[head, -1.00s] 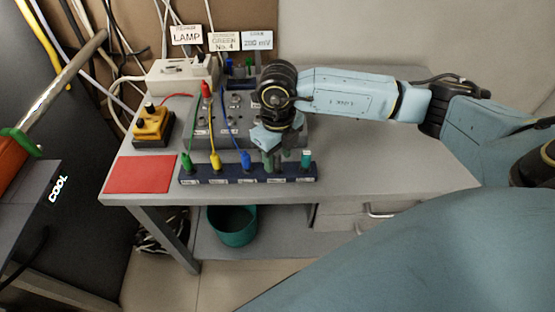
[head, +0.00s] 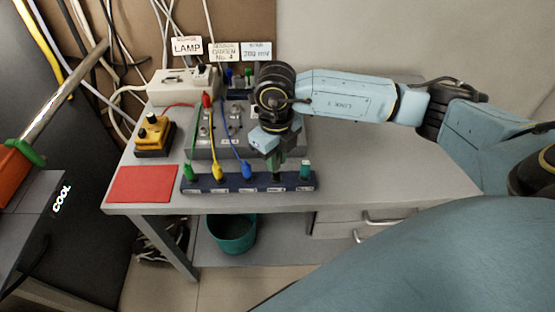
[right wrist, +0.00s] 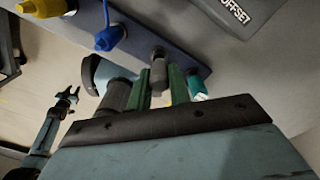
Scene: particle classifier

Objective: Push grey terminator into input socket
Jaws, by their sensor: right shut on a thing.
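My right gripper (head: 277,168) points down at the dark blue socket strip (head: 212,187) at the table's front edge. In the right wrist view, its two green fingers (right wrist: 159,88) are shut on the grey terminator (right wrist: 158,76), a small grey cylinder. The terminator's far end is at the strip; I cannot tell how deep it sits. In the head view the fingers mostly hide it. My left gripper (right wrist: 66,97) shows small at the left of the right wrist view, its fingers apart and empty.
Green (head: 188,172), yellow (head: 217,171) and blue (head: 246,170) plugs stand left of the gripper on the strip. A teal plug (head: 305,170) stands close on its right. Behind is a grey control box (head: 205,145). A red mat (head: 143,183) lies at left; the table's right is clear.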

